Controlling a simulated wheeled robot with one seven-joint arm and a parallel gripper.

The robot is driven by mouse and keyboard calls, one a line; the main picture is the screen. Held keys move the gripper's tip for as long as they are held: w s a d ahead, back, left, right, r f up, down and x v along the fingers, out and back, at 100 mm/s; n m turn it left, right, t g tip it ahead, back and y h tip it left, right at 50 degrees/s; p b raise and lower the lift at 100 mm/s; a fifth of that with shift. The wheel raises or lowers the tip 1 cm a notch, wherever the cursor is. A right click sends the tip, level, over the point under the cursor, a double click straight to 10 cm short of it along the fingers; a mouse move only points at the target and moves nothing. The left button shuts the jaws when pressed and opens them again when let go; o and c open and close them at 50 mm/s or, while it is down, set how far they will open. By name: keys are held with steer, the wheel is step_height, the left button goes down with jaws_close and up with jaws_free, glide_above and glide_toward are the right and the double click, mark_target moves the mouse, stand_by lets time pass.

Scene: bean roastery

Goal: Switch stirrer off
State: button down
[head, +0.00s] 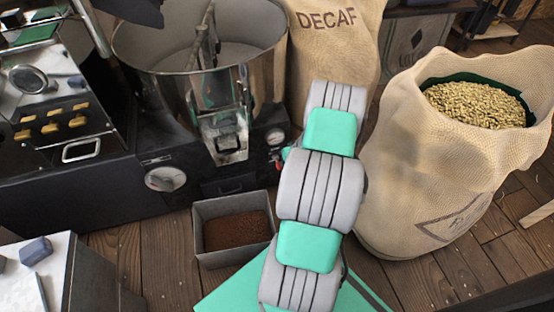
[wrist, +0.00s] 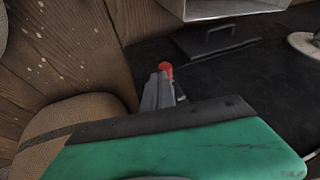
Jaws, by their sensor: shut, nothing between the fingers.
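The stirrer (head: 205,40) stands in the round steel cooling pan (head: 165,82) in the head view. A small red switch tip (wrist: 166,68) shows in the wrist view against the black machine front, and a bit of red (head: 279,163) shows beside my arm in the head view. My gripper (wrist: 158,90) is shut and empty, its grey fingers right at the red tip. I cannot tell whether they touch it. The switch's body and its position are mostly hidden behind the fingers. In the head view my arm covers the gripper.
A grey bin of ground coffee (head: 203,238) stands on the floor left of my arm. The DECAF sack (head: 335,55) is behind my arm, and an open sack of beans (head: 430,165) stands to the right. A dial (head: 165,178) sits on the machine front.

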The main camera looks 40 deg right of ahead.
steer(key=shift+s+f, duration=0.35)
steer(key=shift+f, duration=0.2)
steer(key=shift+w, duration=0.15)
steer(key=shift+w+d+r, duration=0.25)
steer(key=shift+w+r, duration=0.15)
steer(key=shift+w, duration=0.15)
